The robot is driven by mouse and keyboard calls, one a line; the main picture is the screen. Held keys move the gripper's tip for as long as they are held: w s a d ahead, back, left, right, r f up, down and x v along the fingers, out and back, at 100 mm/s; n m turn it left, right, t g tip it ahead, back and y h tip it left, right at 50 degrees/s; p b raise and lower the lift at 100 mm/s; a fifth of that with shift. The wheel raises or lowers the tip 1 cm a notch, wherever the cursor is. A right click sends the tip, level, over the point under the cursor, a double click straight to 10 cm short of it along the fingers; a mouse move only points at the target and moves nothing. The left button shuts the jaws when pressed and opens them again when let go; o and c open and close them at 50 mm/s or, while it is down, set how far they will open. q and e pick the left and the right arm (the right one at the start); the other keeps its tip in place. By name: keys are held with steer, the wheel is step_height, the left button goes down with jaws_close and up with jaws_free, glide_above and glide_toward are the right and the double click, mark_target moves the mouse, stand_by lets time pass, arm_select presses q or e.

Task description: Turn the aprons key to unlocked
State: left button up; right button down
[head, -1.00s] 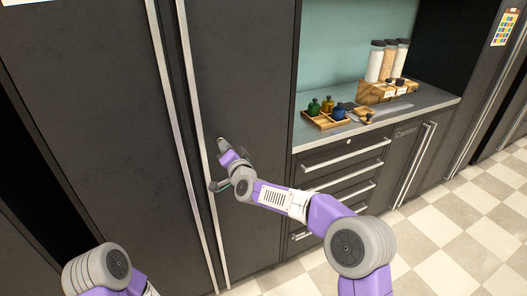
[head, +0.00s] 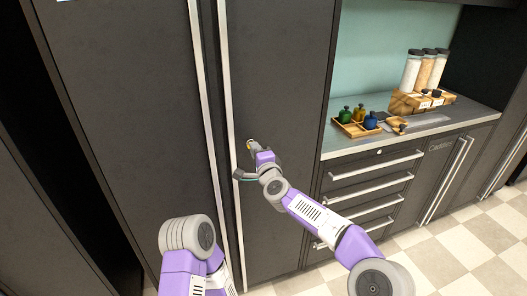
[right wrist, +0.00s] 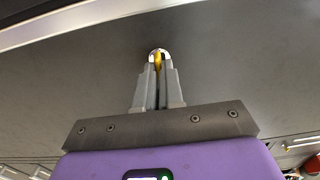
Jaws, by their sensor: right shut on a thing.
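A small yellow key (right wrist: 158,60) sits in a round silver lock on a dark cabinet door (head: 275,80). My right gripper (right wrist: 158,78) is shut on the key, with its two fingers straight and close together around it. In the head view my right gripper (head: 250,147) is at the door, just right of a long vertical handle; a bit of yellow shows at its tips. The key's turn angle is hard to tell, and no label shows on this door.
Two long vertical handles, the right one (head: 230,120) close to my right gripper, run down the cabinet doors. To the right, a counter (head: 440,122) holds a wooden tray of bottles (head: 358,128) and tall jars (head: 423,70) above drawers. Checkered floor (head: 450,245) is clear at lower right.

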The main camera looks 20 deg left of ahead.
steer(key=shift+r, duration=0.1)
stand_by(0.3)
steer(key=c, duration=1.3)
jaws_free()
steer(key=shift+o, duration=0.2)
steer(key=shift+s, duration=0.1)
steer(key=v, duration=0.7)
steer(key=shift+d+b, duration=0.15)
steer(key=shift+b, duration=0.15)
steer(key=shift+s, duration=0.15)
